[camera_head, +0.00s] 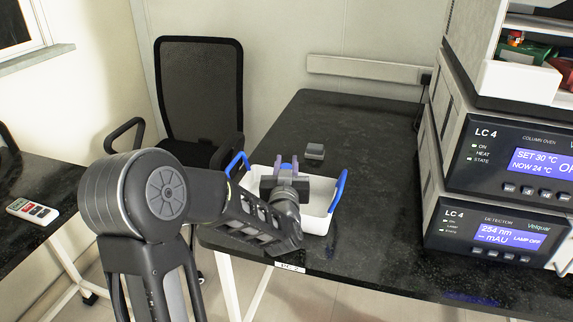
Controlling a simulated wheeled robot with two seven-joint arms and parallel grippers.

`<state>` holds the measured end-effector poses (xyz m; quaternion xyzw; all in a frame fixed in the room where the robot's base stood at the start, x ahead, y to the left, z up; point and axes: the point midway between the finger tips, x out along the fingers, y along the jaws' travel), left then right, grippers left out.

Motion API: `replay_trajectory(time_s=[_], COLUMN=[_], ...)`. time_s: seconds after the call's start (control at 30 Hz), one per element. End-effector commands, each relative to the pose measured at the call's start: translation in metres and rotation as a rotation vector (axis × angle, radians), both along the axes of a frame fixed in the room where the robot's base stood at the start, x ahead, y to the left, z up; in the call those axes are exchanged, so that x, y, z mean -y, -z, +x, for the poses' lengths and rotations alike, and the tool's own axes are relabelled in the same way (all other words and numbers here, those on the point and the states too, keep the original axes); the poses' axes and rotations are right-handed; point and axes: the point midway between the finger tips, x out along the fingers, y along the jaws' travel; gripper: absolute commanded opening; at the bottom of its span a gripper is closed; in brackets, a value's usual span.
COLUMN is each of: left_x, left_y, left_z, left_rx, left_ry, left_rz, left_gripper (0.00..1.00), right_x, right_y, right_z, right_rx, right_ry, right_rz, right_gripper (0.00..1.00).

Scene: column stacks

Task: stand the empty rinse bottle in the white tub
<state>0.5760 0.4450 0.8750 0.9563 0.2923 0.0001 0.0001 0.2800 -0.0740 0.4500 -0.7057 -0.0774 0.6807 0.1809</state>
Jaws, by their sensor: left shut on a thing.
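The white tub (317,222) with blue handles stands near the front left edge of the black bench. My left gripper (287,168) is over the tub, its hand and wrist covering much of the inside. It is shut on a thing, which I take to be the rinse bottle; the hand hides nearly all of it. I cannot tell whether the bottle is upright or touches the tub floor. My right gripper is out of view.
A small grey block (314,151) lies on the bench (375,150) behind the tub. Stacked LC 4 units, a column oven (510,160) and a detector (495,235), stand at the right. A chair (200,95) is beyond the bench's left edge. The back of the bench is clear.

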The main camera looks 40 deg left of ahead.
Motion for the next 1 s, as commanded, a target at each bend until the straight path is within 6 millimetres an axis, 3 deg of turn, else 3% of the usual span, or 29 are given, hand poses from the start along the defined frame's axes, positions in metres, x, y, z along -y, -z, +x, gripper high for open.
replay_trajectory(time_s=[0.37, 0.4, 0.63, 1.0], left_x=[-0.0001, -0.0001, -0.0001, -0.0001], left_y=[0.0070, 0.0070, 0.0070, 0.0043], left_z=[0.0001, 0.0000, 0.0001, 0.0001], left_rx=[0.001, 0.001, 0.000, 0.000], left_ry=[0.000, 0.000, 0.000, 0.000], left_rz=[0.001, 0.001, 0.000, 0.000], left_gripper=[0.01, 0.26, 0.45, 0.47], right_x=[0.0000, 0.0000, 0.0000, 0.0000], right_y=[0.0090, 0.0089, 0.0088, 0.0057], right_z=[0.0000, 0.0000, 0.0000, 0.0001], right_rx=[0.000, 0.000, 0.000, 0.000], right_ry=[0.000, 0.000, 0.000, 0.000], right_rz=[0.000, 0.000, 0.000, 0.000], right_gripper=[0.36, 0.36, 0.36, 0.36])
